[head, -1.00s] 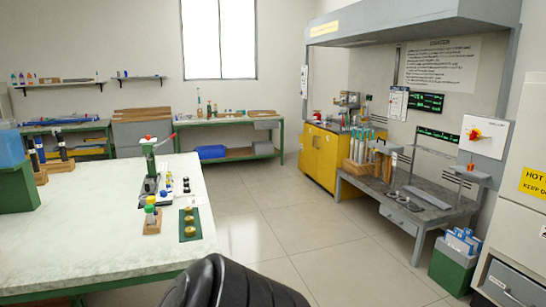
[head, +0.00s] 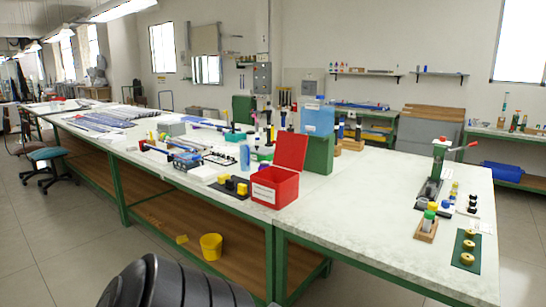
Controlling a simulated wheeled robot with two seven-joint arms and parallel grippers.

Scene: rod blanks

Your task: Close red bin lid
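The red bin (head: 273,188) stands on the white-topped workbench near its front edge, with a white label on its front. Its red lid (head: 291,150) is raised, standing up from the back of the bin. A black, ribbed, rounded part of my own body shows at the bottom of the head view. Neither of my grippers shows.
A blue box on a green stand (head: 318,152) is behind the bin. Left of it are yellow and black pieces on a dark mat (head: 230,186). The bench top (head: 345,212) right of the bin is clear. A yellow bucket (head: 211,246) sits below the bench.

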